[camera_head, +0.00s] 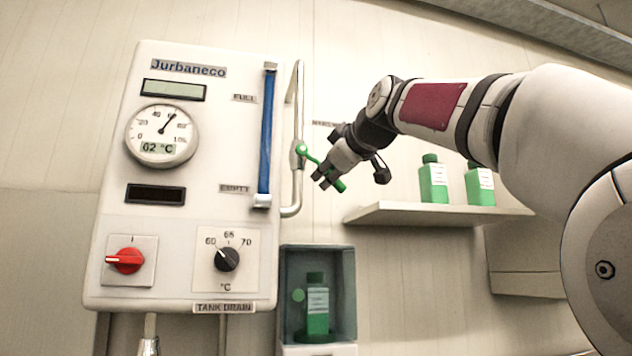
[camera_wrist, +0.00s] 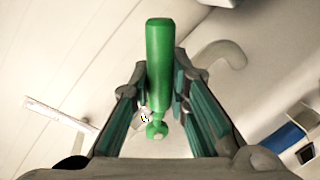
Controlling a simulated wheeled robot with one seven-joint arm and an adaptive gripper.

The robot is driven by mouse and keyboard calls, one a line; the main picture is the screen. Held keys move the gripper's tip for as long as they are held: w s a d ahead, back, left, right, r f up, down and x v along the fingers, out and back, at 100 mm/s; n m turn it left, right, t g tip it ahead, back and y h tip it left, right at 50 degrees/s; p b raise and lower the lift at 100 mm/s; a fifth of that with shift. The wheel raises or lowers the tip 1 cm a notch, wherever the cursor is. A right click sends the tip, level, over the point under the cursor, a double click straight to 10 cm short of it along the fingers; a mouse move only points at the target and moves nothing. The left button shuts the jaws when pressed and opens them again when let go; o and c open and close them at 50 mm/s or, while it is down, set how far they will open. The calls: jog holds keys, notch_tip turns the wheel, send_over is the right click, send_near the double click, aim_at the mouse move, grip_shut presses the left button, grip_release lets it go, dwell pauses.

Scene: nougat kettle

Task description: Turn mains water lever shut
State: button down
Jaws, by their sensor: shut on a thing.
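The mains water lever (camera_head: 308,154) is a green handle on a valve on the pale pipe at the right of the white panel. It slants down and to the right from its round pivot, at an angle across the pipe. My gripper (camera_head: 329,180) is shut on the lever near its outer end, which shows beyond the fingers. In the wrist view the green lever (camera_wrist: 159,70) lies between the two teal-padded fingers of my gripper (camera_wrist: 168,85). A label beside the lever is partly hidden by my gripper.
The white panel (camera_head: 110,230) carries a gauge (camera_head: 162,135), a red switch (camera_head: 125,261), a black dial (camera_head: 227,259) and a blue level tube (camera_head: 267,130). A shelf (camera_head: 400,214) with green bottles (camera_head: 433,182) is right of my gripper. An open box (camera_head: 345,290) holding another bottle is below.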

jog(key=r+n+p, duration=0.1)
jog(key=d+r+n+p, duration=0.1)
jog(key=p, duration=0.1)
jog(key=r+n+h+p, duration=0.1)
jog(key=shift+d+n+p, duration=0.35)
jog(key=shift+n, duration=0.05)
jog(key=r+n+p, duration=0.1)
jog(key=n+p, duration=0.1)
jog(key=shift+d+r+h+p, duration=0.2)
jog(key=shift+h+p, duration=0.1)
jog(key=shift+h, duration=0.1)
jog(key=shift+w+r+n+h+p, duration=0.2)
jog(key=shift+r+n+h+p, duration=0.3)
jog(key=shift+n+p, duration=0.5)
jog(key=shift+d, duration=0.1)
jog(key=c, duration=1.5)
grip_release()
jog(key=shift+r, duration=0.1)
jog(key=v, duration=1.2)
